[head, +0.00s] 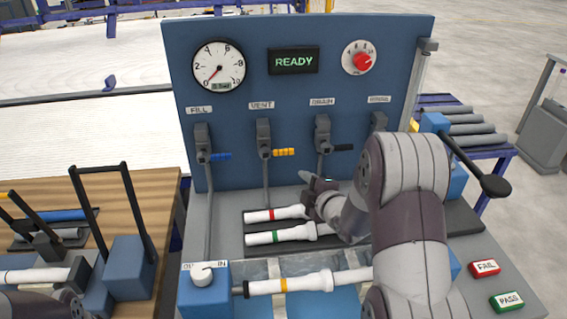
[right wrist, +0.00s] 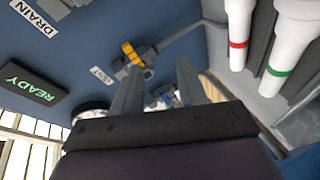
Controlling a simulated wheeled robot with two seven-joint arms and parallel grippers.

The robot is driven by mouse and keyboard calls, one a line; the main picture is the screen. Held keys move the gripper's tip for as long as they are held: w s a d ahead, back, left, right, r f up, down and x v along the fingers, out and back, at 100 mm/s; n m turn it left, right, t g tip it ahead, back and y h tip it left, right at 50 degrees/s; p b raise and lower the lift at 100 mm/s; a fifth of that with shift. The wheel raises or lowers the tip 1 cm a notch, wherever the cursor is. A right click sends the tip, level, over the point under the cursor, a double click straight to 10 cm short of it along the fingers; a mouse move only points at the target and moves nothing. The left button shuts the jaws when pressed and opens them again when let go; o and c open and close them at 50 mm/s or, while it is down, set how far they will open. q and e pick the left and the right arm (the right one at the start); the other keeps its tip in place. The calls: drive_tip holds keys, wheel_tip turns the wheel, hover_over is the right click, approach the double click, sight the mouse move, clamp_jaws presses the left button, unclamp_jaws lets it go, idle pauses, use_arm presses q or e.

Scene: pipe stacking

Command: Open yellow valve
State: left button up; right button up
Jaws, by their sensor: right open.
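The yellow valve handle (head: 284,152) sits on the grey VENT valve (head: 264,140) on the blue panel and lies sideways, pointing right. My right gripper (head: 318,181) is open and empty, below and to the right of the handle, apart from it. In the right wrist view the yellow handle (right wrist: 130,53) shows just beyond the tips of my right gripper (right wrist: 158,75), nearer the left finger. Its stem and the VENT label are partly visible there. My left gripper is not in view; only part of what seems my left arm shows at the lower left.
A blue-handled FILL valve (head: 220,156) is left of the yellow one and a black-handled DRAIN valve (head: 343,147) is right. White pipes with red (head: 272,214) and green (head: 280,236) bands lie below my right gripper. My right arm covers part of the rightmost valve.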

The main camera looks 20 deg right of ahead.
sight(286, 153)
drive_tip(key=w+n+t, duration=0.1)
drive_tip(key=w, duration=0.3)
drive_tip(key=w+r+n+t+y+p, duration=0.1)
drive_tip(key=w+n, duration=0.1)
drive_tip(key=w, duration=0.2)
drive_tip(key=w+n+t+y, duration=0.1)
drive_tip(key=w, duration=0.4)
drive_tip(key=shift+a+r+n+p, duration=0.3)
drive_tip(key=shift+r+p, duration=0.05)
clamp_jaws()
